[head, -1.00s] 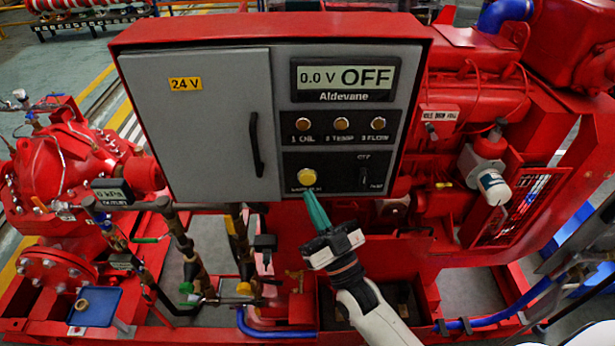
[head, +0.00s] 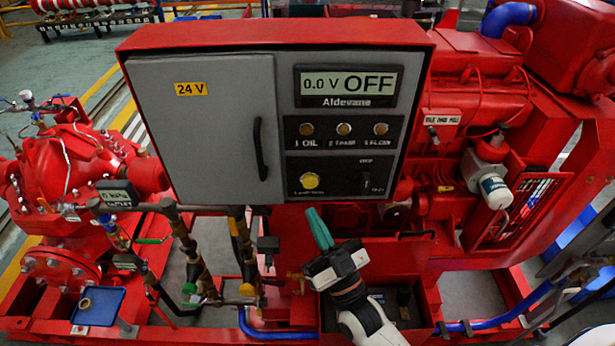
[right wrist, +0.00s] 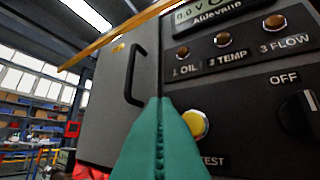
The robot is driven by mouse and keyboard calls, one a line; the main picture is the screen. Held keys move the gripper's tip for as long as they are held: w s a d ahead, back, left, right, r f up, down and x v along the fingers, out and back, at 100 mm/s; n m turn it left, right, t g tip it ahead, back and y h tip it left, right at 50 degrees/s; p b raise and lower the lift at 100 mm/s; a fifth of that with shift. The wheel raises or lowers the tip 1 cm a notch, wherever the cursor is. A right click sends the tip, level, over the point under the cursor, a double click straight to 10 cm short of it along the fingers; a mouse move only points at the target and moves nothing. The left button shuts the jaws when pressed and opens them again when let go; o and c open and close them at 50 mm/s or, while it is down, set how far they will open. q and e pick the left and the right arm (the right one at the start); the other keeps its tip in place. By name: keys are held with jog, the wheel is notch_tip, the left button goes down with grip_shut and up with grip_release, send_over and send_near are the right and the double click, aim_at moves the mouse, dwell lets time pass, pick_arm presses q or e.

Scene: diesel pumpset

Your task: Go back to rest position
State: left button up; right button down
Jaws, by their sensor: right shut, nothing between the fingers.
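My right gripper (head: 319,228) has teal fingers pressed together with nothing between them. In the head view it is just below the control panel's lower edge, apart from the panel. In the right wrist view its closed fingers (right wrist: 160,145) stand in front of the panel, left of the yellow lamp test button (right wrist: 196,124). The control panel (head: 287,80) has a grey door on the left and a display (head: 347,84) reading 0.0 V OFF. The rotary switch (right wrist: 298,115) shows at the right of the wrist view. My left gripper is not in view.
A red pump (head: 75,175) with gauges and pipes stands at the left. The red engine (head: 470,95) is behind and right of the panel. A small blue tray (head: 98,306) is at the lower left. Pipes and valves (head: 200,260) crowd the space below the panel.

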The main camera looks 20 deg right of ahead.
notch_tip(320, 180, down, 22)
jog(key=w+r+g+h, duration=0.1)
jog(key=g+h, duration=0.1)
jog(key=g, duration=0.5)
jog(key=s+d+f+g+h, duration=0.1)
jog(key=s+d+f+g, duration=0.15)
jog(key=f, duration=0.65)
jog(key=s+d+f+g+h, duration=0.1)
jog(key=s+f+g, duration=0.25)
jog(key=f, duration=0.55)
jog(key=s+d+f+g+h, duration=0.1)
jog(key=s+d+f+g, duration=0.1)
jog(key=s+f, duration=0.4)
jog(key=s+d+f+g, duration=0.2)
jog(key=s+f+g, duration=0.3)
jog(key=s, duration=0.9)
jog(key=s+d+f+g+h, duration=0.1)
jog(key=s+d+f+g, duration=0.1)
jog(key=s+f, duration=0.6)
jog(key=s+g, duration=0.1)
jog(key=s, duration=0.1)
jog(key=shift+s+d+f+m+h, duration=0.2)
jog(key=shift+s+f+m+h, duration=0.1)
jog(key=shift+m, duration=0.1)
